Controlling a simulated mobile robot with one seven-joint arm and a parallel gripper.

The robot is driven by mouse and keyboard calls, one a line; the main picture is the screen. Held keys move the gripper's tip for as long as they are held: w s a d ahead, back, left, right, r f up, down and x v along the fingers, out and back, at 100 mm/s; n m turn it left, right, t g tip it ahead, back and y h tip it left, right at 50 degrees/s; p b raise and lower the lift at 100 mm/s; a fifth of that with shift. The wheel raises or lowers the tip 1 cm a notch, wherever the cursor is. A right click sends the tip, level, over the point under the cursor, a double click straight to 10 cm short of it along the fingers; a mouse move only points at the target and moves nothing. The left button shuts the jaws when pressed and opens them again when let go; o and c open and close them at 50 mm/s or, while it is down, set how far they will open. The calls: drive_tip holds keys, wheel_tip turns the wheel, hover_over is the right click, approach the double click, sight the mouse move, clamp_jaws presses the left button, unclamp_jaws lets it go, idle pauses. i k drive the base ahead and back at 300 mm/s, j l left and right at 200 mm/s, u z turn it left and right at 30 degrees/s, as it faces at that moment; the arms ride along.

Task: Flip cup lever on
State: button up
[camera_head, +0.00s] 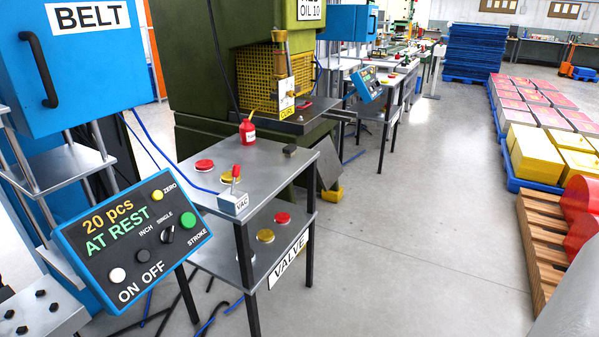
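No lever marked "cup" is readable. A small lever with a red knob (236,171) stands roughly upright on a grey box marked VAC (233,203). The box sits at the front corner of a grey metal table (275,170). Whether this lever is on or off cannot be told. My gripper is not in view.
A control panel (135,240) reading "20 pcs AT REST" is left of the table, below a blue BELT cabinet (90,75). A red oil bottle (248,132) and lids (204,166) are on the tabletop. Open floor (400,220) lies right, before a wooden pallet (542,235).

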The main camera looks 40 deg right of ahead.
sight(236, 167)
drive_tip(key=z, duration=0.65)
drive_tip(key=i+l, duration=0.2)
drive_tip(key=l, duration=0.15)
drive_tip(key=i+l+u, duration=0.1)
drive_tip(key=l, duration=0.25)
drive_tip(key=i+l, duration=0.25)
drive_tip(key=l, duration=0.15)
drive_tip(key=i+l+u, duration=0.1)
drive_tip(key=l, duration=0.25)
drive_tip(key=i+l+u, duration=0.1)
drive_tip(key=i+l, duration=0.15)
drive_tip(key=l, duration=0.15)
drive_tip(key=i+l, duration=0.15)
drive_tip(key=l, duration=0.25)
drive_tip(key=i+l+u, duration=0.1)
drive_tip(key=l, duration=0.3)
drive_tip(key=i+l, duration=0.2)
drive_tip(key=l, duration=0.2)
